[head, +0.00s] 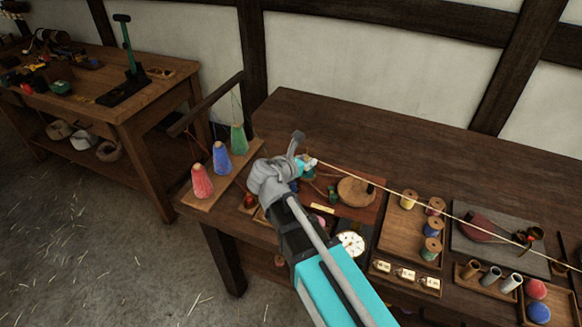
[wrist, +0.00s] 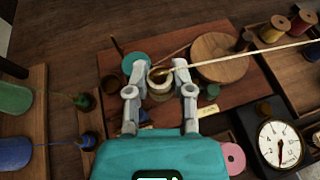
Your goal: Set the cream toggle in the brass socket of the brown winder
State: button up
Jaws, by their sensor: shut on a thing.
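My gripper (wrist: 160,90) has its two grey fingers around a cream piece (wrist: 160,91), which I take for the cream toggle. A brass-coloured rounded part shows at its top, and a pale cord runs from there to the right. In the head view my gripper (head: 304,160) is over the left part of the reddish-brown board, and the cord (head: 400,195) stretches right from it. A round brown wooden disc (wrist: 220,57) with a dark knob lies on the board, right of the fingers; it may be the brown winder. I cannot make out the brass socket for certain.
A teal round piece (wrist: 135,63) is close by the left finger. A white dial (head: 351,244) stands at the board's front right. Coloured cones (head: 221,158) stand left. The table's back strip is clear.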

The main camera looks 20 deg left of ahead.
jog(key=w+a+f+b, duration=0.2)
jog(key=w, duration=0.1)
jog(key=w+a+f+b, duration=0.5)
jog(key=w+f+b, duration=0.1)
jog(key=shift+a+f, duration=0.2)
jog(key=shift+a, duration=0.1)
jog(key=shift+w+a+f+b, duration=0.25)
jog(key=shift+a+f+b, duration=0.05)
jog(key=shift+f+b, duration=1.7)
jog(key=shift+f, duration=0.05)
jog(key=shift+f, duration=0.1)
jog(key=o, duration=0.6)
